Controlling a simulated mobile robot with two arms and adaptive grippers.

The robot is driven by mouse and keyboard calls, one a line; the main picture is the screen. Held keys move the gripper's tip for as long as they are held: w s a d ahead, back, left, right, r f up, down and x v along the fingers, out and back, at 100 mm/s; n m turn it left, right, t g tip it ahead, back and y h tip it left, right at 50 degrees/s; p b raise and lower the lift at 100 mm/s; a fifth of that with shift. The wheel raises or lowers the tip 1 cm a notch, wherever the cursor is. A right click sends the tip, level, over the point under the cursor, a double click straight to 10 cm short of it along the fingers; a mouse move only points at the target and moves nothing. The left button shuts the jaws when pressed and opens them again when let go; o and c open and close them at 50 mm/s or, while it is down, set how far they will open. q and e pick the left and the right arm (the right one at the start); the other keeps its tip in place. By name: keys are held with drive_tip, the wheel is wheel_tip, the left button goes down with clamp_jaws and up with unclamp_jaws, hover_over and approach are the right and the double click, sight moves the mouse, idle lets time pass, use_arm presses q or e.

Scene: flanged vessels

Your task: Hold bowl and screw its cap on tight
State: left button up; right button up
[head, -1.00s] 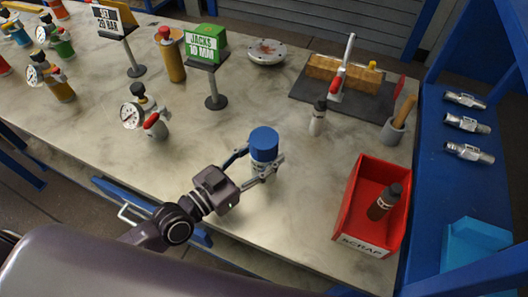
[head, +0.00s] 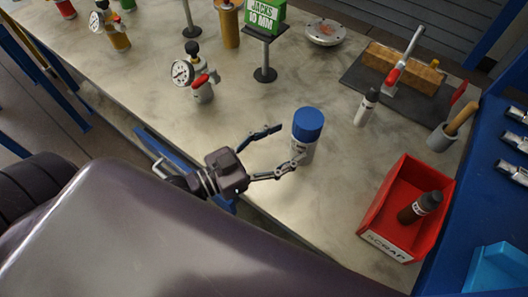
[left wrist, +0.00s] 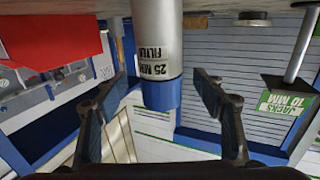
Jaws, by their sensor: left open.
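A grey-silver cylindrical bowl (head: 303,153) with a blue cap (head: 308,123) on top stands upright on the bench in the head view. In the left wrist view the bowl (left wrist: 157,35) appears upside down, labelled "25 MM FILTER", with the blue cap (left wrist: 161,94) below it. My left gripper (head: 289,145) is open to the left of the bowl, its fingers spread wide. In the left wrist view the bowl and cap stand ahead of the open fingers (left wrist: 160,100), with gaps on both sides. Whether the cap is tight cannot be told. My right gripper is not in view.
A red scrap bin (head: 408,210) holding a dark bottle (head: 420,208) stands to the right. Behind are a small white bottle (head: 367,107), a gauge unit (head: 198,78) and a green "JACKS 10 MM" sign (head: 265,17). The bench around the bowl is fairly clear.

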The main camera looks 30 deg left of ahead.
use_arm(q)
drive_tip(key=shift+v, duration=2.9)
